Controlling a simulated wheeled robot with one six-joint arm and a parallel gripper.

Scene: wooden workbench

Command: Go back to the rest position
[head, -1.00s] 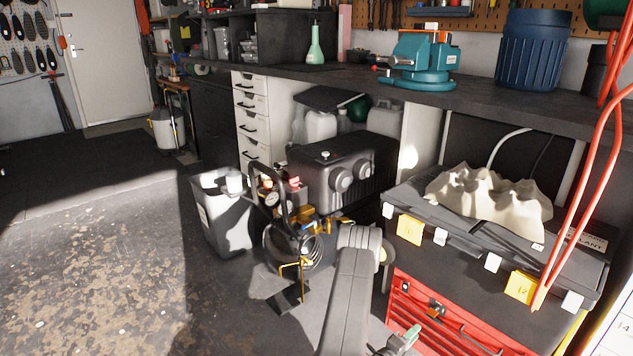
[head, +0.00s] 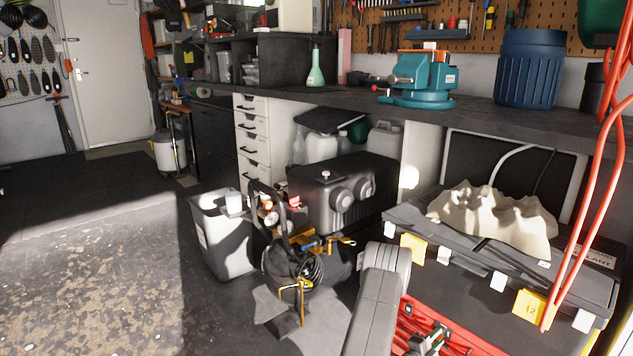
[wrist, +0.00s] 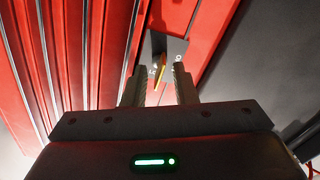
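My gripper (wrist: 158,68) shows in the wrist view with its two dark fingers apart. Between and beyond the fingertips is a small grey metal piece with a yellow edge; I cannot tell what it is, and nothing is clearly gripped. The ribbed red front of a tool chest (wrist: 80,45) lies beyond the fingers. In the head view my grey arm comes up from the bottom, in front of the red tool chest (head: 455,338).
A black case (head: 480,255) with a beige lumpy piece (head: 490,218) lies on the right. Red hoses (head: 592,205) hang there. A compressor (head: 300,255) and a grey bin (head: 222,235) stand left of my arm. A workbench (head: 480,108) runs behind. The floor at left is clear.

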